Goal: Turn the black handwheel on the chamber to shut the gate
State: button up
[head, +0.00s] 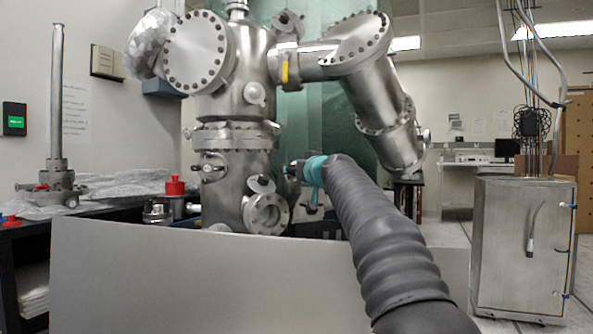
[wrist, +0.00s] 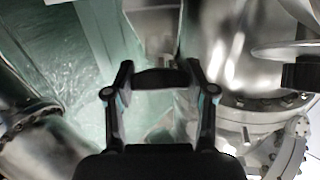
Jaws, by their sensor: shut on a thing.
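The steel chamber (head: 235,135) stands left of centre in the head view. My gripper (head: 293,170) is at the chamber's right side, at about mid height, with my arm reaching up to it from the lower right. In the wrist view my gripper (wrist: 160,72) has its two fingers on either side of a dark, slightly curved piece, the black handwheel (wrist: 160,80), and is shut on it. Only a short part of the handwheel shows there. In the head view it is too small and covered to make out. The gate itself is not visible.
A round flanged window (head: 267,214) juts out low on the chamber, left of my gripper. A slanted steel tube (head: 385,105) hangs to the upper right. A grey panel (head: 190,285) spans the front. A metal cabinet (head: 520,245) stands at the right.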

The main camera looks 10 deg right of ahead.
jog(key=shift+r+m+p, duration=0.2)
jog(key=shift+m+p, duration=0.1)
jog(key=shift+p, duration=0.2)
jog(key=shift+f+m+h+p, duration=0.1)
jog(key=shift+m+h+p, duration=0.45)
jog(key=shift+m+h, duration=0.05)
jog(key=o, duration=1.2)
jog(key=shift+c, duration=0.2)
jog(key=shift+f, duration=0.1)
jog(key=s+d, duration=0.1)
jog(key=s, duration=1)
jog(key=shift+s+d, duration=0.35)
jog(key=shift+s, duration=0.05)
